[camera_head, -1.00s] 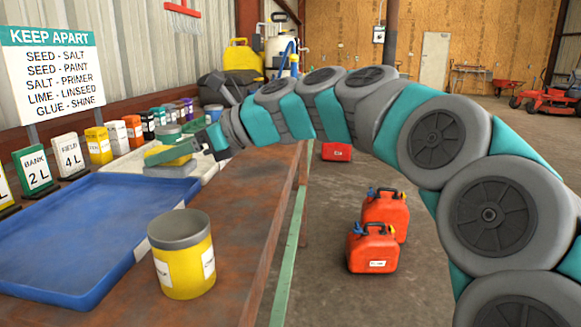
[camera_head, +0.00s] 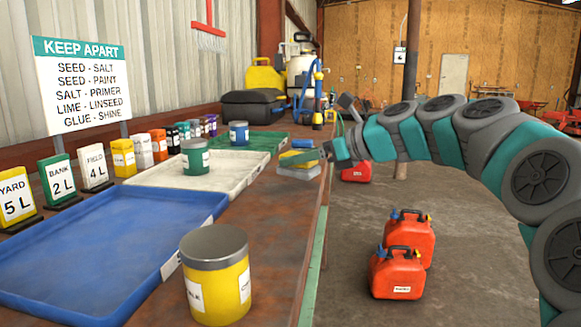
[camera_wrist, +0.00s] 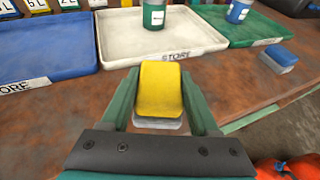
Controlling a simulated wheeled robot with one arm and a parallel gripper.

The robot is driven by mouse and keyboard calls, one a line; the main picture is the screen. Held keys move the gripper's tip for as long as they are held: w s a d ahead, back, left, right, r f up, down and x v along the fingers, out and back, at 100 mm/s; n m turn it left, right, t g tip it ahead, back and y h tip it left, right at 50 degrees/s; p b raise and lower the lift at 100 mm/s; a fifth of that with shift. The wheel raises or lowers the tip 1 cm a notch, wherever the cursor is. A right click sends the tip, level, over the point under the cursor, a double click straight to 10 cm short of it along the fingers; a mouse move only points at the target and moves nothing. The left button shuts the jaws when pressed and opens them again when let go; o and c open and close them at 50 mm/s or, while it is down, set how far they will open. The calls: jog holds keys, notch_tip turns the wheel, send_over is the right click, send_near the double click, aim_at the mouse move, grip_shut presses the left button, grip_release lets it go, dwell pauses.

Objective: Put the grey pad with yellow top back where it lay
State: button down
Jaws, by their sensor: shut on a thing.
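The grey pad with yellow top (camera_wrist: 160,90) is between the fingers of my gripper (camera_wrist: 163,100) in the wrist view, yellow side up and grey below. In the head view the pad (camera_head: 298,171) is over the bare rusty bench (camera_head: 268,222), close to its right edge and beyond the yellow tin. My gripper (camera_head: 308,157) is shut on it and partly covers it. Whether its underside touches the bench I cannot tell. A grey pad with blue top (camera_wrist: 278,58) lies on the bench farther along; its blue top (camera_head: 304,143) shows just behind the held pad.
A blue tray (camera_head: 110,245), a white tray (camera_head: 225,178) with a green tin (camera_head: 196,157), and a green tray (camera_head: 262,142) with a blue tin (camera_head: 239,134) line the bench. A yellow tin (camera_head: 215,280) stands nearest. Red fuel cans (camera_head: 397,272) stand on the floor.

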send_over(288, 179)
jog(key=shift+s+f, duration=0.15)
jog(key=shift+f, duration=0.3)
jog(key=shift+f+b, duration=0.3)
jog(key=shift+f, duration=1.45)
jog(key=shift+c, duration=0.6)
grip_release()
jog(key=shift+f, duration=0.15)
jog(key=v, duration=1.2)
